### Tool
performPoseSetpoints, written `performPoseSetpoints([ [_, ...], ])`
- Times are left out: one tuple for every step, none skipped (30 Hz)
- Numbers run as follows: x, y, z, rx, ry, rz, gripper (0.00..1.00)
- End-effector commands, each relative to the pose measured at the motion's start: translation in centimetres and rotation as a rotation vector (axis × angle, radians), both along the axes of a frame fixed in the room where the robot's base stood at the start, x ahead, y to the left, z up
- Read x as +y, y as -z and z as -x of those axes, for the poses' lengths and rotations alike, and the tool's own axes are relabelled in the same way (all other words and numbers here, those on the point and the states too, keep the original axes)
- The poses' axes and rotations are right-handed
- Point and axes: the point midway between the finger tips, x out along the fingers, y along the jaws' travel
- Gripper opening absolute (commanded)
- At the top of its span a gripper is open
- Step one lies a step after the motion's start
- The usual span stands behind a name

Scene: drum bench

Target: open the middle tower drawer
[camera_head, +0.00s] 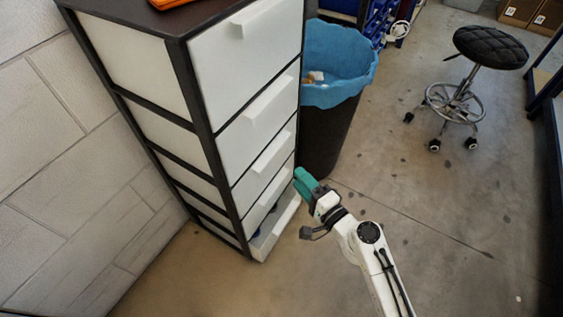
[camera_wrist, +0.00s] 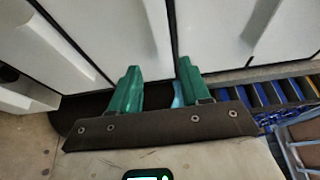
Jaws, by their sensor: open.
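The drawer tower (camera_head: 184,80) has a black frame and several white drawers, each with a white bar handle. Its middle drawer (camera_head: 244,183) looks closed in the head view, with its handle (camera_head: 273,153) on the front. My gripper (camera_head: 304,183) has teal fingers and is beside the right edge of the tower's front, near the lower drawers. In the wrist view my gripper (camera_wrist: 160,77) is open with nothing between the fingers. White drawer fronts (camera_wrist: 205,30) and a white handle (camera_wrist: 156,28) lie beyond the fingertips; I cannot tell which drawer they belong to.
The lowest drawer (camera_head: 276,231) stands partly out, with dark blue things inside. A black bin with a blue liner (camera_head: 338,66) stands close right of the tower. A wheeled stool (camera_head: 489,48) is farther right.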

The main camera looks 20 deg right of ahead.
Motion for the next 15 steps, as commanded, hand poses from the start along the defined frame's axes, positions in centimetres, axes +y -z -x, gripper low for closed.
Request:
performPoseSetpoints([
  [0.3, -0.2, -0.9, -0.002, -0.003, 0.0, 0.47],
  [0.5, -0.3, -1.4, -0.003, -0.003, 0.0, 0.47],
  [0.6, -0.2, -2.1, -0.002, -0.004, 0.001, 0.47],
  [0.8, -0.2, -2.6, -0.002, -0.004, 0.001, 0.47],
  [0.9, -0.2, -3.2, -0.001, -0.005, 0.001, 0.47],
  [1.1, -0.3, -3.9, -0.002, -0.004, 0.001, 0.47],
  [1.2, -0.2, -4.4, -0.001, -0.004, 0.001, 0.47],
  [1.3, -0.2, -5.0, -0.002, -0.004, 0.001, 0.47],
  [1.5, -0.1, -5.6, -0.001, -0.004, 0.001, 0.47],
  [1.6, -0.2, -6.1, -0.002, -0.004, 0.001, 0.47],
  [1.7, -0.1, -6.5, -0.001, -0.005, 0.002, 0.47],
  [1.8, -0.1, -7.1, -0.002, -0.005, 0.003, 0.47],
  [1.9, -0.1, -7.4, -0.002, -0.005, 0.003, 0.47],
  [2.0, 0.0, -7.7, 0.0, -0.004, 0.002, 0.47],
  [2.1, -0.1, -8.1, -0.001, -0.004, 0.003, 0.47],
])
